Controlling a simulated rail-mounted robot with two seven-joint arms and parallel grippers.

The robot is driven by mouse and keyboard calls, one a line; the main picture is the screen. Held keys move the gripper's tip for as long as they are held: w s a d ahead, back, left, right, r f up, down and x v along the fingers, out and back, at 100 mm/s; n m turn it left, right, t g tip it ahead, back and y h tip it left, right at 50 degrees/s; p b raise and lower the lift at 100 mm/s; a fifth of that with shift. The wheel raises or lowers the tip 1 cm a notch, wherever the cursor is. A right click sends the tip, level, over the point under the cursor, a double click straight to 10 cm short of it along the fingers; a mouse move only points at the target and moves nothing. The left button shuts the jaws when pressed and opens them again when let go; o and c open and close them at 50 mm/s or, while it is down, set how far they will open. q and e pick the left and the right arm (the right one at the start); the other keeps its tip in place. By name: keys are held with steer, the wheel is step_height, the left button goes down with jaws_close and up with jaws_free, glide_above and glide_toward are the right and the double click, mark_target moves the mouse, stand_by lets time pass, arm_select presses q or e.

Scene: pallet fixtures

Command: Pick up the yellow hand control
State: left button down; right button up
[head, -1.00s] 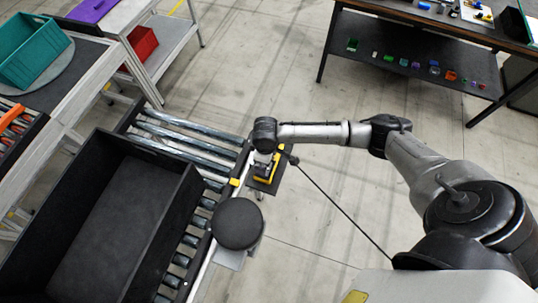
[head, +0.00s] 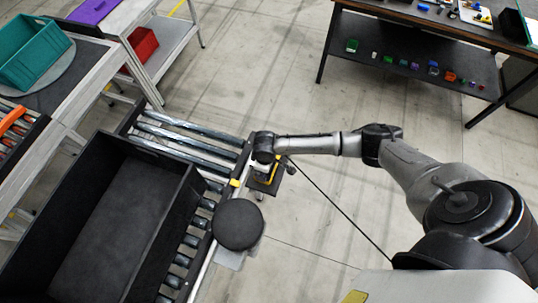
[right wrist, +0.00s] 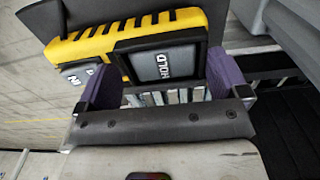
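The yellow hand control (right wrist: 130,42) fills the upper part of the right wrist view. It has a dark panel with a grey HOLD button and a second grey button at its left. My right gripper (right wrist: 166,84) has its purple-padded fingers spread wide, in front of or beside the control; whether they touch it cannot be told. In the head view, only a narrow yellow part of the control (head: 275,171) shows, under my right wrist, above a dark plate (head: 267,185) beside the conveyor. My left gripper is not in view.
A large black crate (head: 190,205) stands on the roller conveyor (head: 180,139) at left. A round black disc (head: 238,224) is near the hand control. A table with a lower shelf (head: 390,52) stands at upper right. The floor between is clear.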

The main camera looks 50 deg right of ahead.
steer(key=c, duration=0.8)
steer(key=shift+o, duration=0.2)
